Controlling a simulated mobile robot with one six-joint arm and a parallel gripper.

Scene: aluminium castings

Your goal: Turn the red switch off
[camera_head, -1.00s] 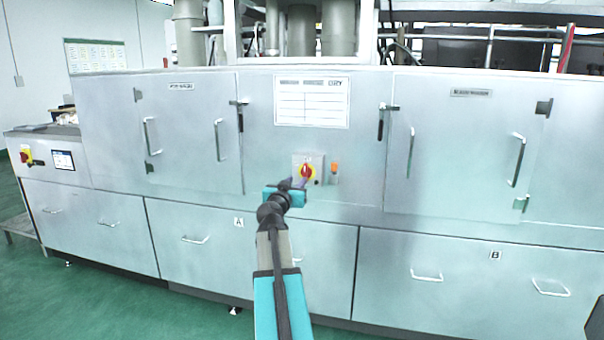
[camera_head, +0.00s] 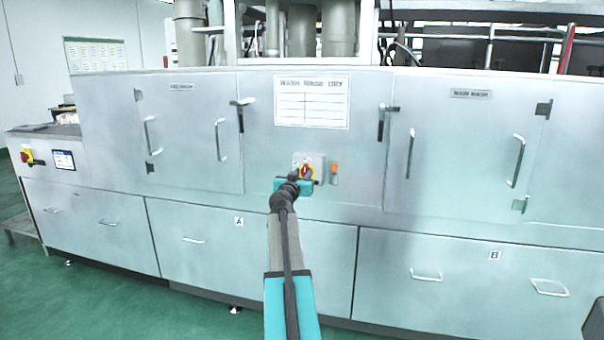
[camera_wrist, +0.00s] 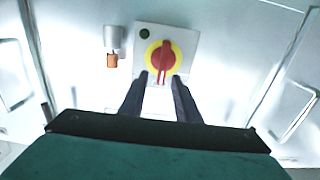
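The red switch (camera_wrist: 164,60) is a red rotary handle on a yellow disc, mounted on a pale plate on the machine's front. In the wrist view its handle stands roughly upright in the picture. In the head view the red switch (camera_head: 307,172) is partly hidden by the end of my arm. My gripper (camera_wrist: 158,78) is open, its two dark fingers reaching toward the lower edge of the yellow disc, one on each side of the handle's lower end. I cannot tell whether the fingers touch it.
An orange-tipped fitting (camera_head: 334,170) sits close beside the switch plate. Door handles and latches stand out from the steel front (camera_head: 370,160). A second red and yellow switch (camera_head: 26,155) is at the far left. Green floor (camera_head: 130,300) lies in front.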

